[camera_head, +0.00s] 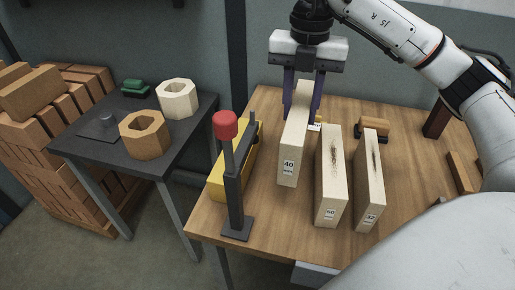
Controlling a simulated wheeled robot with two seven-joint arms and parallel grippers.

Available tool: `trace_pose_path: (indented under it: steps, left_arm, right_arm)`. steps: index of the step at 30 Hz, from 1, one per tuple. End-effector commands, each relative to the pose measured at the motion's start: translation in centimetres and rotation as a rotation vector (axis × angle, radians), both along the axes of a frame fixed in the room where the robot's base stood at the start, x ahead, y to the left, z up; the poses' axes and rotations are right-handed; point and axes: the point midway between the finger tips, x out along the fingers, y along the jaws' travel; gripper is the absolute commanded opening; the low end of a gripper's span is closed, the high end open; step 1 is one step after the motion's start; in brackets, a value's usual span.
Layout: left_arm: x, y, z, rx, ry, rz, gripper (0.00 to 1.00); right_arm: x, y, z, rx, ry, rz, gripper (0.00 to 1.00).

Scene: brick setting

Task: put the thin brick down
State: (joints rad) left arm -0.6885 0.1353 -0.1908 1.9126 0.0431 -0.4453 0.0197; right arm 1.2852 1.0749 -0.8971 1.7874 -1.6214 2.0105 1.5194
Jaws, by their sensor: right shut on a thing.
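My right gripper (302,100) points down over the wooden table (267,232), its two dark fingers on either side of a pale brick marked 40 (291,147). It is shut on this brick, which stands upright on its narrow side; whether its underside touches the table I cannot tell. To its right stand two more pale bricks, one marked 50 or 60 (330,184) and a thinner one marked 32 (370,185). Both have dark smudges on top. My left gripper is not in view.
A dark post with a red knob (226,125) stands at the table's front left, beside a yellow block (217,180). A small brown brick-like piece (374,127) lies behind. A black side table (182,134) holds two hollow blocks; stacked bricks (40,95) stand left.

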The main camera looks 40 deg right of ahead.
Motion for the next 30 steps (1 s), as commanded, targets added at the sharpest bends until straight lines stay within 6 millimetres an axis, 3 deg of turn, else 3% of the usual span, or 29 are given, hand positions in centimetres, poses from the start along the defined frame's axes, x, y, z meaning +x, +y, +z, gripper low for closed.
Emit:
trace_pose_path:
  steps: [1,14,21,30]
  left_arm:
    - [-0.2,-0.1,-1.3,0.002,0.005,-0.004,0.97]
    - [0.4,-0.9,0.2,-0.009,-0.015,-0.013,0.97]
    - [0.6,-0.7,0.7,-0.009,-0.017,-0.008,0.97]
    - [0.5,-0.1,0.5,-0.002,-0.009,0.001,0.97]
  right_arm:
    - [0.0,0.0,-2.0,0.002,0.002,0.000,0.00]
    - [0.0,0.0,-9.3,0.001,-0.002,0.001,0.00]
    - [2.6,2.2,-9.0,0.004,-0.006,0.002,0.00]
    - [4.5,3.8,-9.0,0.002,-0.006,0.002,0.00]
